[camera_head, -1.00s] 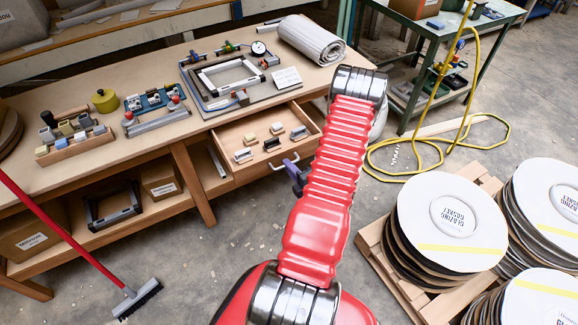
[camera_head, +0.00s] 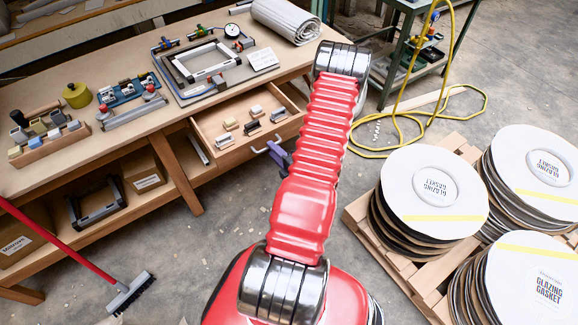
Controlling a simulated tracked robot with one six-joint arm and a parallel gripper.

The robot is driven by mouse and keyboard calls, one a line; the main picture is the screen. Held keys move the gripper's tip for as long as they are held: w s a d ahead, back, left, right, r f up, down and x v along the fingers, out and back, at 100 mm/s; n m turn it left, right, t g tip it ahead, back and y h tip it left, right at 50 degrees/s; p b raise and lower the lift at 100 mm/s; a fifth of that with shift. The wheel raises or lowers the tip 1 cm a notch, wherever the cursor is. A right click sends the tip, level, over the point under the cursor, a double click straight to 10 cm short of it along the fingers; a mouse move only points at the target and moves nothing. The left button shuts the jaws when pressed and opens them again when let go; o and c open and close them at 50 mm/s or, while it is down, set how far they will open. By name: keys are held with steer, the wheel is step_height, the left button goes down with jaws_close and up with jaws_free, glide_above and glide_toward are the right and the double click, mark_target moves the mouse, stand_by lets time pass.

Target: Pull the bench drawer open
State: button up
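The bench drawer (camera_head: 235,149) stands pulled out from under the front edge of the workbench (camera_head: 110,142), with several small blocks lying inside it. A pale violet bow-shaped handle (camera_head: 262,150) is on its front. A darker purple piece (camera_head: 279,157) shows at the handle's right end, partly behind my red arm; it may be part of my gripper. My arm rises from the bottom and bends over at the metal joint beside the drawer's right side. It hides most or all of my gripper, so I cannot see the fingers or whether they grip the handle.
A broom (camera_head: 128,291) leans at the lower left. A pallet (camera_head: 357,208) with stacked gasket discs (camera_head: 400,168) is close on the right. A yellow hose (camera_head: 484,108) lies by the green trolley (camera_head: 384,93). Floor before the drawer is clear.

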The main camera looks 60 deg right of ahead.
steer(key=v, duration=1.2)
stand_by(0.7)
